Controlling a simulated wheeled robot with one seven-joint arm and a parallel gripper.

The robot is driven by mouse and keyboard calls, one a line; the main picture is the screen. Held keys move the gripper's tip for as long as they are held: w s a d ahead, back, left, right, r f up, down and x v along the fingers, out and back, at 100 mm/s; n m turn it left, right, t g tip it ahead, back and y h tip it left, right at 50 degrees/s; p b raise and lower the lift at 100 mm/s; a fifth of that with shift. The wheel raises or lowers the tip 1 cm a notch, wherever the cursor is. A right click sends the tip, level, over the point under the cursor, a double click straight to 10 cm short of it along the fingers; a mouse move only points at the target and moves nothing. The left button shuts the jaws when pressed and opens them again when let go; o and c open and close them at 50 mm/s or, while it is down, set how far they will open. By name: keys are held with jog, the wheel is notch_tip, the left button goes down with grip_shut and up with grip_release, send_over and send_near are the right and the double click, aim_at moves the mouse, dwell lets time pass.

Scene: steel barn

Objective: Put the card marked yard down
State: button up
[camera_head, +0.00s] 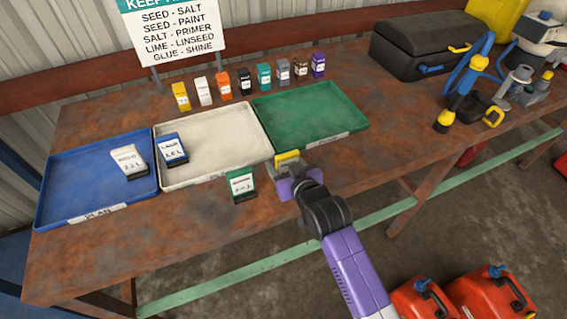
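My gripper (291,179) is over the front edge of the table, in front of the green tray (357,118). It appears shut on a yellow-edged card (287,157), whose marking I cannot read, so I cannot confirm it says yard. A blue-edged card (172,150) is in the cream tray (262,131). A white card with a dark edge (130,162) is in the blue tray (52,190). Their small writing is blurred.
Several small coloured cartons (245,82) stand in a row behind the trays, before a sign (175,32). A black case (415,45) and tools (462,90) are at the right. Bare table lies right of the green tray. Red cans (424,300) are on the floor.

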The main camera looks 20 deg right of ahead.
jog(key=shift+f, duration=0.15)
jog(key=o, duration=1.4)
jog(key=shift+o, duration=0.2)
jog(key=shift+r, duration=0.25)
jog(key=v, duration=1.2)
jog(key=shift+b, duration=0.35)
